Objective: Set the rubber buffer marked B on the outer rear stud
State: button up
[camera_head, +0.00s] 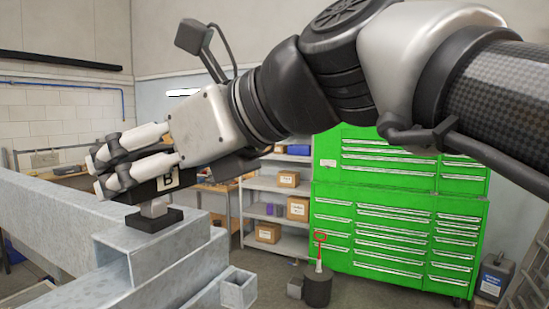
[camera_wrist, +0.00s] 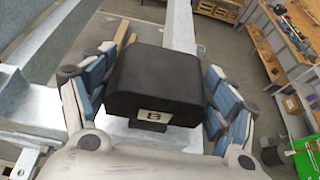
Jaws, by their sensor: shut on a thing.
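The rubber buffer (camera_head: 147,192) is a black block with a white label marked B. My gripper (camera_head: 103,173) is shut on it. In the wrist view the buffer (camera_wrist: 155,75) sits between the two fingers of my gripper (camera_wrist: 156,62), its label facing the camera. In the head view a short grey stud (camera_head: 154,208) stands on a black base (camera_head: 153,221) on the galvanised frame (camera_head: 165,251). The held buffer shows just above this stud. I cannot tell whether they touch. The fingers hide part of the buffer, and its underside is not visible.
The steel frame's beams run left and toward the front, with a small square tube (camera_head: 238,289) sticking out. A green tool cabinet (camera_head: 400,215), grey shelves (camera_head: 278,240) with boxes and a dark round stool-like drum (camera_head: 317,287) stand behind. A workbench (camera_wrist: 297,50) lies at the right in the wrist view.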

jog(key=shift+f, duration=0.15)
dwell(0.4)
jog(key=shift+f+b, duration=1)
jog(key=shift+f, duration=0.3)
jog(key=o, duration=1.3)
jog(key=shift+d, duration=0.1)
jog(key=v, duration=1.2)
